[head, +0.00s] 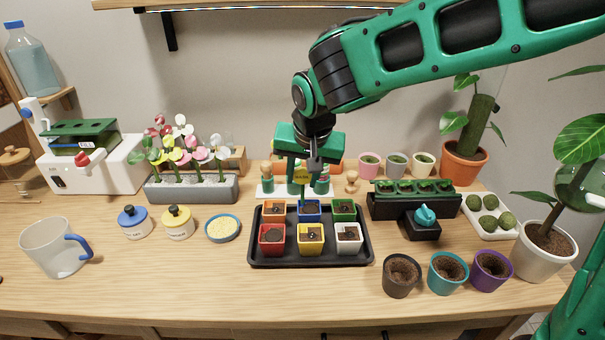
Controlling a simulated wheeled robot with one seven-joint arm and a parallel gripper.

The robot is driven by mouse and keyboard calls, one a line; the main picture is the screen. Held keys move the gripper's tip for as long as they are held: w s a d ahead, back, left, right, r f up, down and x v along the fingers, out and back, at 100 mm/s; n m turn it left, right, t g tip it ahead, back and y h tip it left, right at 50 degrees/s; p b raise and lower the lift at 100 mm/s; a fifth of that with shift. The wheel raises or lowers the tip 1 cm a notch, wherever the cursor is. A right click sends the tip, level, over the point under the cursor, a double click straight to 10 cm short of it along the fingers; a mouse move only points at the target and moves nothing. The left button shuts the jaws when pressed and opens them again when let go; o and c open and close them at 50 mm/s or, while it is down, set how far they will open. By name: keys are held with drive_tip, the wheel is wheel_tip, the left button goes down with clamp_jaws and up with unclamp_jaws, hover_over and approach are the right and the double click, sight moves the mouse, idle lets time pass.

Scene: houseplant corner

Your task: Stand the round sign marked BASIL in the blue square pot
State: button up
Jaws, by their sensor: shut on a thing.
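My gripper (303,163) points down over the back of the dark tray (260,258). It is shut on a small yellow sign (302,175), whose thin stem hangs down. The marking is too small to read, and its outline is partly hidden by the fingers. The blue square pot (309,217) is the middle pot of the tray's back row and holds dark soil. The stem's lower end shows at the left part of this pot. I cannot tell whether it touches the soil or hangs above or behind it.
Orange (274,217), green (344,217), red (271,247), yellow (310,247) and white (348,246) pots share the tray. A white rack (267,188) with bottles stands behind it. A black planter (385,211) is at right, a saucer of yellow grains (223,229) at left.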

sight(303, 168)
drive_tip(key=shift+f, duration=1.5)
drive_tip(key=o, duration=1.5)
drive_tip(key=shift+c, duration=0.2)
drive_tip(key=shift+r, duration=0.1)
drive_tip(key=shift+r, duration=3.45)
